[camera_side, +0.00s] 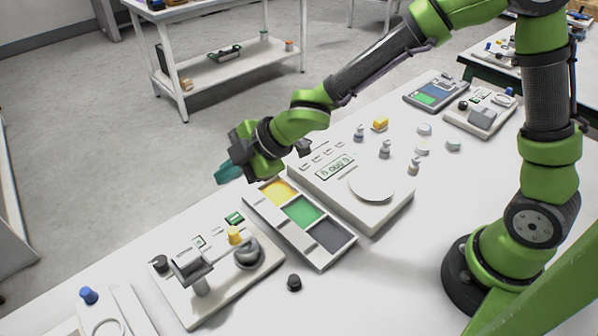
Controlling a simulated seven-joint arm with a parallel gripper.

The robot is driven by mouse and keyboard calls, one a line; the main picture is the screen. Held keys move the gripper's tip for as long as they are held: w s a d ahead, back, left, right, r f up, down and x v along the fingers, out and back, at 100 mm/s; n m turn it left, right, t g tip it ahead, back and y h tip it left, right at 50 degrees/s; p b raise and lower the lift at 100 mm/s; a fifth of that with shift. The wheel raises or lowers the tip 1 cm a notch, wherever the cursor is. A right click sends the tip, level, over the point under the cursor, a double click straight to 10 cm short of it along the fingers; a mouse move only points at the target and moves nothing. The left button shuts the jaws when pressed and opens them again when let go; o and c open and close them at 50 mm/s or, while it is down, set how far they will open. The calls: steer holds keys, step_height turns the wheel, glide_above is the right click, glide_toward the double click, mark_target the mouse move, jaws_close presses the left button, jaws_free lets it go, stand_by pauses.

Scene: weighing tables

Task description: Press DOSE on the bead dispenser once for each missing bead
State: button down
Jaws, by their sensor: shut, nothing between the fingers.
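A white-based device (215,305) at the front left looks like the bead dispenser. It carries a grey spout-like part (188,267), a yellow knob (234,235), a dark knob (158,263), a grey rounded cup (248,252) and a small green display (235,219). No DOSE label can be read, and no single beads can be made out. My gripper (228,173), with teal fingers, is shut and empty. It is raised near the far table edge, behind the dispenser and the tray, apart from both.
A tray (287,236) with yellow, green and dark grey compartments lies between the dispenser and a scale (362,212) with a display and round pan. A small dark knob-shaped piece (294,283) stands in front. Several weights stand beyond the scale.

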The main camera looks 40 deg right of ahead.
mark_target(239, 219)
steer(key=shift+f, duration=0.15)
steer(key=shift+f, duration=4.3)
steer(key=shift+f, duration=0.15)
steer(key=shift+f, duration=0.25)
steer(key=shift+f, duration=0.4)
steer(key=shift+r, duration=0.8)
steer(key=shift+r, duration=0.1)
steer(key=shift+r, duration=2.45)
